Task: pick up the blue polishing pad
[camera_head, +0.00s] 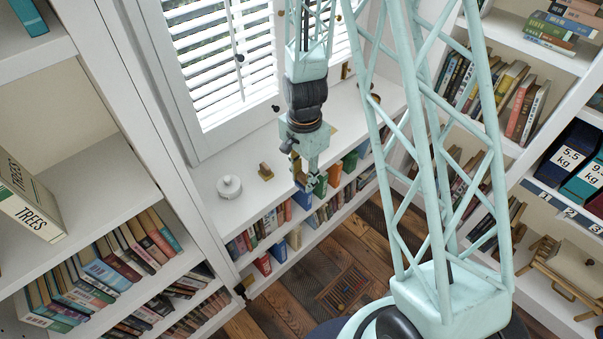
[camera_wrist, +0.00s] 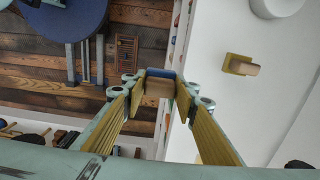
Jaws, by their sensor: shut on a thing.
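The blue polishing pad, a blue slab with a tan block on it, sits between my fingertips in the wrist view, with its blue part (camera_wrist: 179,76) showing at the edges. My gripper (camera_wrist: 160,86) is shut on it, one finger at each side. In the head view my gripper (camera_head: 303,178) hangs near the front edge of the white shelf top (camera_head: 345,125). I cannot tell from these frames how far the pad is above the surface.
A yellow pad with a tan block (camera_wrist: 240,66) lies on the shelf top, also seen in the head view (camera_head: 265,171). A white round lidded container (camera_head: 229,186) stands left of it. Books (camera_head: 265,235) fill the shelves below. The window shutters (camera_head: 220,60) rise behind.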

